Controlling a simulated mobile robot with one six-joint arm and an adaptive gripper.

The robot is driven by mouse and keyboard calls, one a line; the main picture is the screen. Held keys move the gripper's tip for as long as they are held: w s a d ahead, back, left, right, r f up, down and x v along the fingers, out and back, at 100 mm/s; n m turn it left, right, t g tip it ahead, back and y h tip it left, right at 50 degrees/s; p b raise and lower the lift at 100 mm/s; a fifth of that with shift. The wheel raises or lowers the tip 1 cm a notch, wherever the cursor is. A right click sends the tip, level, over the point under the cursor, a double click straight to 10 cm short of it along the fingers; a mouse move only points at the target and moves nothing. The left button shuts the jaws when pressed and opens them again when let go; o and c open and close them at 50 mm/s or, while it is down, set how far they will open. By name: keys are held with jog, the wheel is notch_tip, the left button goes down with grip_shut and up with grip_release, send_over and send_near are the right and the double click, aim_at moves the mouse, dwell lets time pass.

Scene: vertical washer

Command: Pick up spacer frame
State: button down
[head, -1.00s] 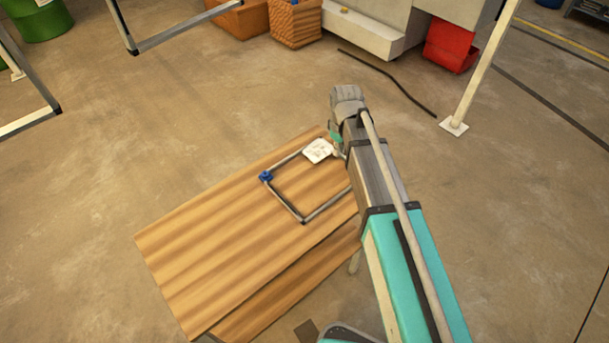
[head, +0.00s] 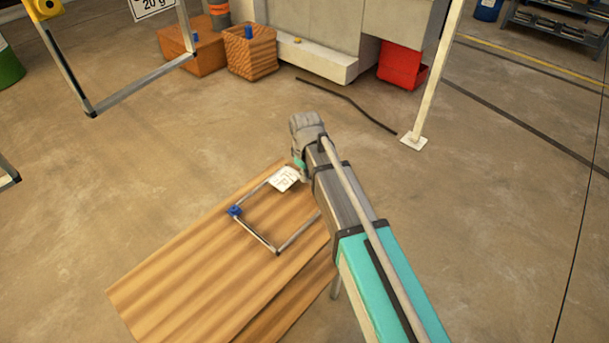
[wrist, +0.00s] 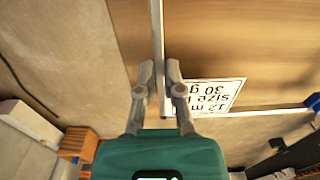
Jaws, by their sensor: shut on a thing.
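The spacer frame (head: 258,234) is a thin grey metal rectangle with a blue corner piece (head: 235,210) and a white printed label (head: 285,179). In the head view it shows over the wooden table top (head: 170,275); I cannot tell whether it touches the wood. In the wrist view my gripper (wrist: 159,72) is shut on one bar of the spacer frame (wrist: 157,35), beside the label (wrist: 212,96), whose text reads upside down. In the head view my wrist and arm hide the fingertips and the frame's right part.
The floor left of the table is open. A white post (head: 435,75) stands at the right. A dark rod (head: 350,103) lies on the floor. A red bin (head: 401,65) and woven basket (head: 250,50) stand at the back. A larger metal frame (head: 140,80) shows at upper left.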

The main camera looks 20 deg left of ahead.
jog(key=s+d+r+p, duration=0.1)
jog(key=s+r+p, duration=0.9)
jog(key=s, duration=0.4)
jog(key=shift+d+r, duration=0.4)
jog(key=shift+r, duration=0.05)
jog(key=shift+w, duration=0.1)
dwell(1.0)
